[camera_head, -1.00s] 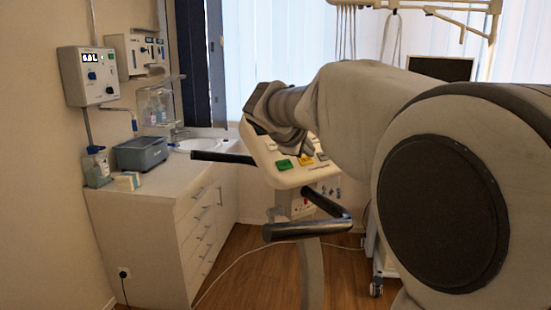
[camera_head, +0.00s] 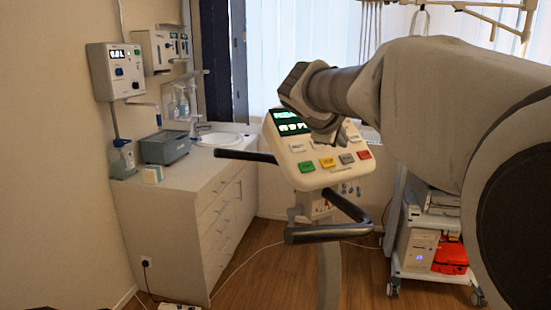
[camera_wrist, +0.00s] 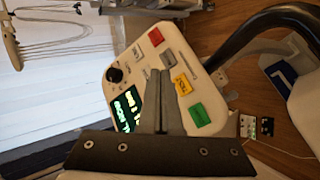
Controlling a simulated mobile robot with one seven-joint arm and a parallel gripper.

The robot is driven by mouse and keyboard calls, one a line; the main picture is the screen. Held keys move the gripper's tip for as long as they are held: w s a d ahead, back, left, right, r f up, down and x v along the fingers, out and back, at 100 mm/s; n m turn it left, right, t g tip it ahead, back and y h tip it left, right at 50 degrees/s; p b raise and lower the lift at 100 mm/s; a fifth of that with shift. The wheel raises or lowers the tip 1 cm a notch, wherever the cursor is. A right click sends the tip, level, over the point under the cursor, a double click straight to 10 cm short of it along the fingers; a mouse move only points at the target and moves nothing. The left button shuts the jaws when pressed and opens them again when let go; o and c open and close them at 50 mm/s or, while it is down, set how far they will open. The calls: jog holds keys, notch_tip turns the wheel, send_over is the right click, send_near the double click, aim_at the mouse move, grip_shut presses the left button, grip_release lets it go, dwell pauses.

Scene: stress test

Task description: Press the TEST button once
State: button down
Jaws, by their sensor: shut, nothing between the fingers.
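The control console (camera_head: 296,175) stands on a post, its sloped panel facing me. Its front row holds a green button (camera_head: 306,167), an orange-yellow button (camera_head: 327,162), a grey button (camera_head: 346,158) and a red button (camera_head: 364,154). I cannot read clearly which is labelled TEST. The wrist view also shows the yellow button (camera_wrist: 181,84), the green button (camera_wrist: 200,115), the grey button (camera_wrist: 168,59) and the red button (camera_wrist: 156,37). My gripper (camera_wrist: 161,75) is shut and empty in front of the panel. Its fingers hide part of the panel's middle.
A black handle bar (camera_head: 325,234) juts out in front of the console. A lit display (camera_head: 287,118) sits at the panel's upper left. A counter (camera_head: 180,188) with a blue-grey box (camera_head: 165,147) stands left. A cart (camera_head: 425,272) stands right.

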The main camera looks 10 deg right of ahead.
jog(key=s+d+r+p, duration=0.1)
jog(key=s+r+p, duration=0.2)
jog(key=s+r, duration=0.1)
jog(key=shift+d+r, duration=0.15)
jog(key=shift+r, duration=0.55)
jog(key=shift+s, duration=0.1)
dwell(0.5)
